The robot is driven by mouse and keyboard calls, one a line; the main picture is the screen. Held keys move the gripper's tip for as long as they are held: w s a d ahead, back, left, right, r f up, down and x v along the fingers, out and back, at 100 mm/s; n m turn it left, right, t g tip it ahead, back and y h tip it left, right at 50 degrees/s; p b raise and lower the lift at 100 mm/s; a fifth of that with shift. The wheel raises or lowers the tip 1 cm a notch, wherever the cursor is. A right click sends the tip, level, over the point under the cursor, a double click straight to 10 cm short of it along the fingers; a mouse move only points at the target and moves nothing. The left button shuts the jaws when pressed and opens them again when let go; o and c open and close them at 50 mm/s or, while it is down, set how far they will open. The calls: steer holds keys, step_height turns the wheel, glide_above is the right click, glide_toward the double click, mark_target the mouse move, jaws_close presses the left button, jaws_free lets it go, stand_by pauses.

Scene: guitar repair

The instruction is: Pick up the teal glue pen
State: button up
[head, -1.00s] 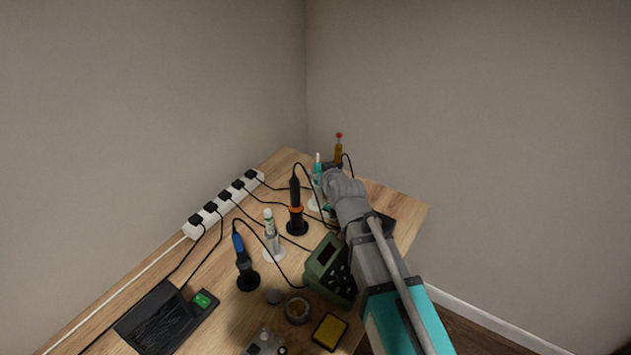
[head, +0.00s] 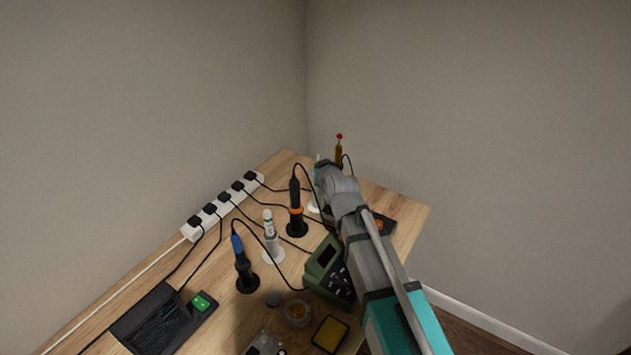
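The teal glue pen (head: 317,160) stands upright near the far corner of the wooden table. Only its pale tip and a sliver of teal show, along with part of its white base (head: 313,207). My gripper (head: 326,172) is right in front of it and covers most of its body. The fingers are hidden by the wrist and arm, so I cannot tell whether they are open, shut or touching the pen.
Beside it are a black-and-orange tool (head: 296,208) in a stand, a white-and-green pen (head: 270,238), a blue-handled tool (head: 242,262) and an amber bottle with red tip (head: 338,153). A green station (head: 330,268) sits under my arm. Cables cross the table (head: 205,262).

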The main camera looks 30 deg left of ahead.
jaws_close()
steer(key=shift+r, duration=0.25)
step_height(320, 180, up, 10)
steer(key=p, duration=1)
steer(key=shift+f, duration=0.2)
stand_by(0.4)
